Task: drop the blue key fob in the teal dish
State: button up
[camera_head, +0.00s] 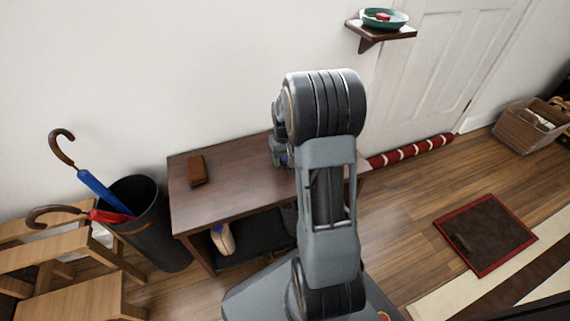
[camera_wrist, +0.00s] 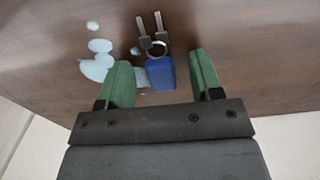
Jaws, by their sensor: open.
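The blue key fob (camera_wrist: 160,74) lies on the dark wooden table top in the wrist view, with a metal ring and two keys (camera_wrist: 151,32) beyond it. My gripper (camera_wrist: 157,72) is open, its green fingers on either side of the fob, with a gap to the right finger. I cannot tell whether the fingers touch the table. In the head view my arm hides most of the gripper and the fob. The teal dish (camera_head: 371,23) stands on a small wall shelf (camera_head: 395,34) at the top right, with a red item (camera_head: 383,16) in it.
Pale bluish spots (camera_wrist: 97,68) lie on the table beside the left finger. A brown wallet-like object (camera_head: 196,170) lies on the table (camera_head: 232,191). A dark bin (camera_head: 158,228) with umbrellas and wooden steps (camera_head: 75,285) stand at left. A white door (camera_head: 425,80) is below the shelf's right.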

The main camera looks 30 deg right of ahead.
aim_at(286, 159)
jog(key=c, duration=1.1)
jog(key=shift+r, duration=0.1)
jog(key=shift+r+p, duration=0.4)
jog(key=shift+r, duration=0.1)
notch_tip(286, 159, up, 2)
jog(key=shift+r+p, duration=0.2)
jog(key=shift+p, duration=0.35)
jog(key=s+a+r+p, duration=0.1)
jog(key=s+r+p, duration=0.1)
jog(key=s+r, duration=0.1)
jog(key=s+a+r+p, duration=0.2)
jog(key=s+r, duration=0.1)
jog(key=s, duration=0.2)
jog(key=s+a+r+p, duration=0.1)
jog(key=s+r+p, duration=0.1)
jog(key=s, duration=0.3)
jog(key=shift+a+r+p, duration=0.35)
jog(key=shift+r, duration=0.4)
